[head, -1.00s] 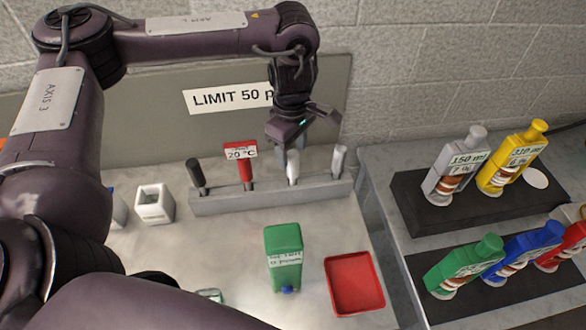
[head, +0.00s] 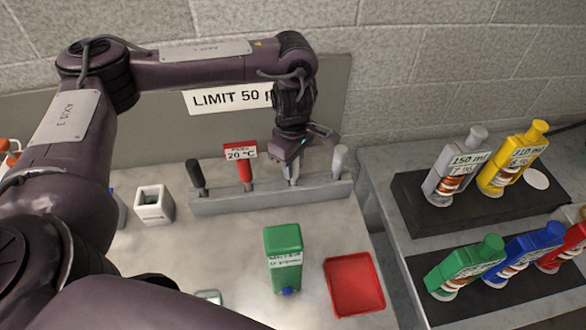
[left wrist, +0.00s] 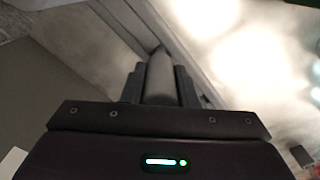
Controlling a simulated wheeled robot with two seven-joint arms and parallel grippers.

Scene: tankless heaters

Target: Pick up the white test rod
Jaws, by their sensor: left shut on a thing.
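The white test rod (head: 293,180) stands upright in the grey rack (head: 235,204), third from the left. My left gripper (head: 291,163) points down over it and is shut on its upper part, which the fingers mostly hide. In the left wrist view the rod (left wrist: 160,78) lies between the two fingers and looks grey in the shade. The rod's lower end still shows at the rack. My right gripper is not in view.

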